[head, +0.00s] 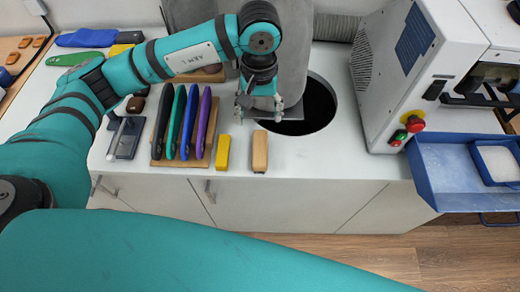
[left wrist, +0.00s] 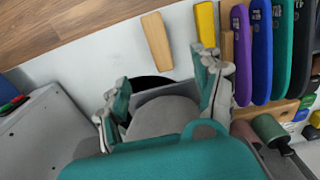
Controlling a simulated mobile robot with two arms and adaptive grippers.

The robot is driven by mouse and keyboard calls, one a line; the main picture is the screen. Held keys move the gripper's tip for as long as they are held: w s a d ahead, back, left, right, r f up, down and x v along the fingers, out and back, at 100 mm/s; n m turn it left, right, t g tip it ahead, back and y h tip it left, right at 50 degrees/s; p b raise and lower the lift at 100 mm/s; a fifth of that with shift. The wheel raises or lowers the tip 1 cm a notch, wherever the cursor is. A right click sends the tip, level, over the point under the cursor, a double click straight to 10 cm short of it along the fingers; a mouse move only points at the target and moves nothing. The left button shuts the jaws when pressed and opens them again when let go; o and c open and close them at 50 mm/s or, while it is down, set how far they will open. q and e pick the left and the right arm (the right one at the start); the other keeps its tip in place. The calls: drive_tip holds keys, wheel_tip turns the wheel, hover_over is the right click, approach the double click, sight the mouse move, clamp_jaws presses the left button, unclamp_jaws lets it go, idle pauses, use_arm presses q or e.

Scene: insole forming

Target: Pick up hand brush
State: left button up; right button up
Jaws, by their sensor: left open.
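A wooden block-like piece (head: 260,151), possibly the hand brush, lies near the front edge of the white counter; no bristles can be made out. It also shows at the top of the left wrist view (left wrist: 157,41). A yellow block (head: 222,152) lies just left of it in the head view. My left gripper (head: 259,107) is open above the counter, behind the wooden piece and apart from it. In the left wrist view its spread fingers (left wrist: 158,76) have a grey rounded surface behind them. My right gripper is not in view.
A wooden rack (head: 158,160) with several coloured insole-like pieces stands left of the yellow block. A dark round opening (head: 319,106) is right of my gripper. A white machine (head: 390,95) and a blue tray (head: 445,203) are further right. The counter's front edge is close.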

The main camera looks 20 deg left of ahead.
use_arm(q)
drive_tip(key=p, duration=0.4)
hover_over(260, 148)
drive_tip(key=f, duration=1)
drive_tip(key=shift+s, duration=0.2)
drive_tip(key=shift+f, duration=0.6)
drive_tip(key=shift+f+p, duration=0.25)
drive_tip(key=shift+p, duration=0.2)
wheel_tip(260, 148, down, 4)
drive_tip(key=shift+r+p, duration=0.15)
drive_tip(key=shift+p, duration=0.95)
drive_tip(key=shift+f, duration=0.5)
drive_tip(key=shift+w, duration=0.1)
clamp_jaws()
drive_tip(key=shift+r, duration=0.15)
